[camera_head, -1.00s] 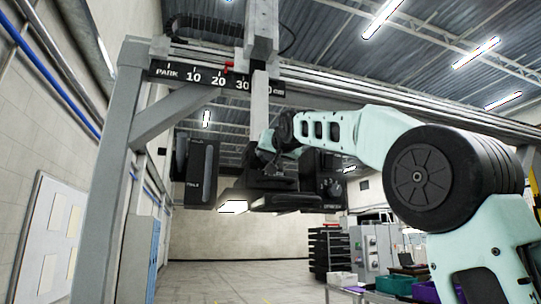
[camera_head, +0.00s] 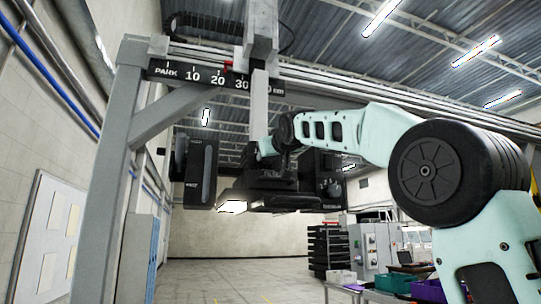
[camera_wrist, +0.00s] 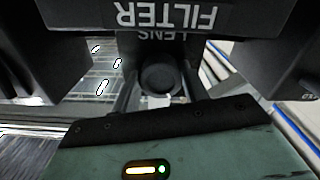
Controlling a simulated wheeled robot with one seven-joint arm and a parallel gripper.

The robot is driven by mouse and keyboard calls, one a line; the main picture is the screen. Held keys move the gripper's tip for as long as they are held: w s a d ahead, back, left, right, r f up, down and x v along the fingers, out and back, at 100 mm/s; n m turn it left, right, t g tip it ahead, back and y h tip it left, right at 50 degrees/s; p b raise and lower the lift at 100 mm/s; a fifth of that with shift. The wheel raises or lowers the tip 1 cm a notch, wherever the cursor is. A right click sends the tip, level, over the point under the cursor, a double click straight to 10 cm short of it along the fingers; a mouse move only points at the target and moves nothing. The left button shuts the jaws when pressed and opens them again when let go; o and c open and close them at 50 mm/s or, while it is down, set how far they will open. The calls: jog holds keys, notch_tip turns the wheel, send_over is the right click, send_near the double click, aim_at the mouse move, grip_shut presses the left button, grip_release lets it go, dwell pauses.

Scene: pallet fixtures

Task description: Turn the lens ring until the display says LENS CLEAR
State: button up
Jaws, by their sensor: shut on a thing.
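A black camera-like head (camera_head: 275,199) hangs from the gantry in the head view, with side blocks left and right. In the wrist view, upside-down FILTER (camera_wrist: 168,14) and LENS (camera_wrist: 155,34) labels show on it. Below the LENS label is a round dark part, likely the lens ring (camera_wrist: 160,74). My gripper (camera_wrist: 158,90) has one finger on each side of it and is shut on it. In the head view my gripper (camera_head: 271,168) is small, dark and partly lost against the black head. I see no readable display in either view.
The gantry's scale rail (camera_head: 215,80) runs above, with a red pointer near 20. A grey post (camera_head: 120,170) stands at left. A black side block (camera_head: 201,172) hangs left of the head. Shelves, a grey cabinet and bins (camera_head: 397,283) stand at the back right. The floor below is clear.

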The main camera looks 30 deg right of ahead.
jog(key=o, duration=1)
jog(key=b+v, duration=0.8)
jog(key=v, duration=0.9)
jog(key=shift+s, duration=0.25)
jog(key=shift+r, duration=0.1)
